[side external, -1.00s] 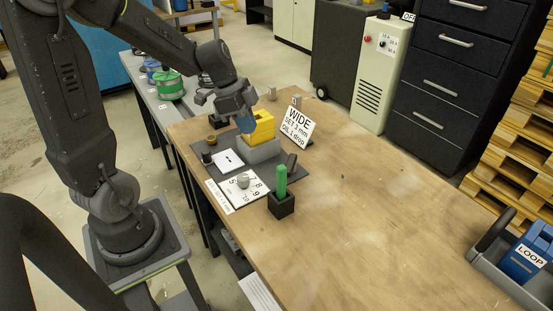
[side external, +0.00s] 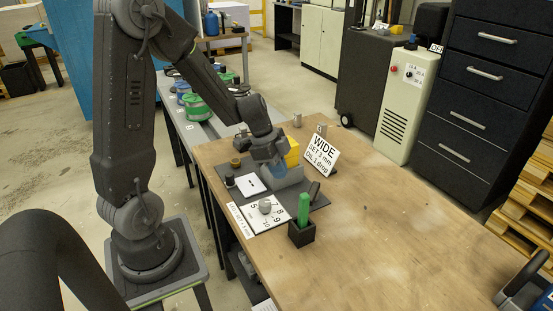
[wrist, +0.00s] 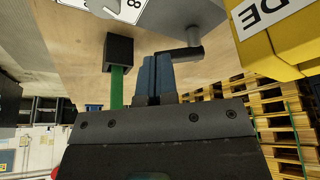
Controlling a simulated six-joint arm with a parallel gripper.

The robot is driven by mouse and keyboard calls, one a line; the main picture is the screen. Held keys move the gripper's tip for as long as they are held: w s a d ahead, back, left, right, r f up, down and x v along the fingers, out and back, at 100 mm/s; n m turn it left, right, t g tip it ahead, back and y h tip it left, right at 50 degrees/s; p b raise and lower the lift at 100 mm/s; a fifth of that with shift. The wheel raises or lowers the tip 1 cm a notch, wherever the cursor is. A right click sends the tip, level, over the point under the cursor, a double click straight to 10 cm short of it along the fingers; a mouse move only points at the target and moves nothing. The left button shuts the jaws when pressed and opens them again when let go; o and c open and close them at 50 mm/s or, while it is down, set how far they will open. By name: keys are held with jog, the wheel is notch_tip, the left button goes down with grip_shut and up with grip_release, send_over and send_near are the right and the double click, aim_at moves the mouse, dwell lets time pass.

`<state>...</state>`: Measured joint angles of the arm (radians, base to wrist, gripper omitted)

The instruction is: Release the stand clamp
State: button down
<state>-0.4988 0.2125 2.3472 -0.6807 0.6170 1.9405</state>
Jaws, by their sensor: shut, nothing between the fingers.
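The grey stand (side external: 288,179) sits on a dark mat with a yellow block (side external: 292,153) on it. A dark lever (side external: 314,190), which looks like the clamp handle, leans at the stand's right end. In the wrist view the lever (wrist: 178,53) sticks out from the grey stand (wrist: 185,12), beside my fingertips. My gripper (side external: 279,172) is low in front of the yellow block, hiding part of it and the stand. Its blue fingers (wrist: 157,62) are together and empty in the wrist view. I cannot tell whether they touch the lever.
A green-handled tool (side external: 304,207) stands in a black holder (side external: 301,234) at the front. A numbered white card (side external: 267,214) with a small grey knob lies left of it. The WIDE sign (side external: 321,154) stands behind the stand. The bench's right side (side external: 400,230) is clear.

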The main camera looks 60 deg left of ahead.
aim_at(313, 193)
jog(key=x, duration=0.4)
jog(key=shift+w+d+f, duration=0.2)
jog(key=shift+w+d, duration=0.8)
jog(key=shift+d, duration=0.2)
jog(key=shift+w+d, duration=0.3)
jog(key=shift+d, duration=0.05)
